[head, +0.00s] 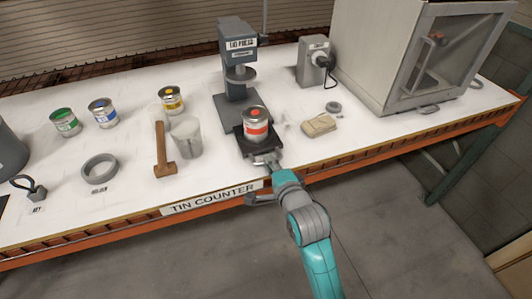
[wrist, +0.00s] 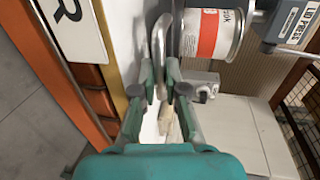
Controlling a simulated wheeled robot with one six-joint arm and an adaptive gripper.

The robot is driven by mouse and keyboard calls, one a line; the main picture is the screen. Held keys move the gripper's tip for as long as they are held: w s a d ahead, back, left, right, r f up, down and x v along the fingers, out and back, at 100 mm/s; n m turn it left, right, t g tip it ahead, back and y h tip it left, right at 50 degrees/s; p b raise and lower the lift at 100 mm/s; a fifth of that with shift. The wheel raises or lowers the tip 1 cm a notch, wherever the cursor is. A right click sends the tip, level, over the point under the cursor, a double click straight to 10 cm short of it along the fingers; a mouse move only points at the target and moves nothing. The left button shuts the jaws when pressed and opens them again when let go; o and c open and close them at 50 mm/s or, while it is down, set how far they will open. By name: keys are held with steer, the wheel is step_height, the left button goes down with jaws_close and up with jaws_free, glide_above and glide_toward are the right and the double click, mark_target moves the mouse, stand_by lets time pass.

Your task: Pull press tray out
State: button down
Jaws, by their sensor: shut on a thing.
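The dark press tray (head: 244,140) sticks out toward me at the foot of the grey lid press (head: 237,60). A tin with a red and white label (head: 256,126) stands upright on it; the tin also shows in the wrist view (wrist: 208,36). My gripper (head: 264,163) is at the tray's front edge, above the counter's front part. In the wrist view my gripper (wrist: 161,84) has its fingers on either side of the tray's grey curved handle (wrist: 158,45), shut on it. The fingers hide part of the handle.
A tan pad (head: 319,125) lies to the right. A large grey cabinet (head: 400,60) stands further right. Floor is free in front.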

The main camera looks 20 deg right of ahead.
steer(key=shift+s+f, duration=0.1)
steer(key=shift+s, duration=0.4)
steer(key=c, duration=1.5)
jaws_free()
steer(key=v, duration=1.2)
